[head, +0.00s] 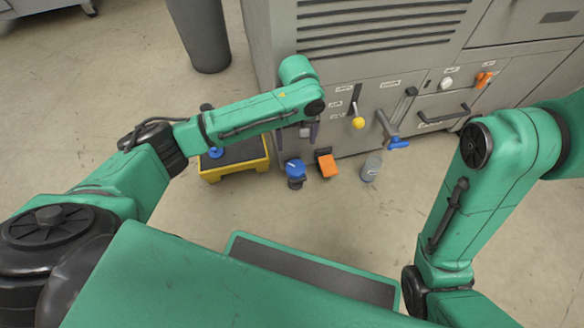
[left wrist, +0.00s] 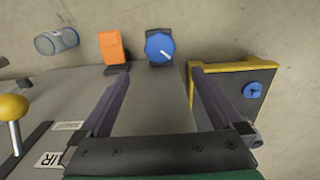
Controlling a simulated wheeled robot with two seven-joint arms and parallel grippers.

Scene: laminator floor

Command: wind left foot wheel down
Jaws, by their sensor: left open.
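A blue wheel (head: 294,168) with a black base stands low at the front of the grey machine, near the floor. In the left wrist view the blue wheel (left wrist: 160,47) is many-sided with a white mark, centred beyond the fingertips. My left gripper (head: 298,142) points down above it, open and empty. In the left wrist view its two dark fingers (left wrist: 160,75) stand wide apart, with the wheel apart from them. My right arm is bent at the right; its gripper is out of view.
An orange pedal (head: 327,165) sits just right of the wheel. A yellow-edged platform (head: 234,170) with a blue knob (head: 216,153) is at the left. A clear jar (head: 371,168) stands further right. A yellow-balled lever (head: 358,122) and a blue-handled crank (head: 398,142) stick out from the machine.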

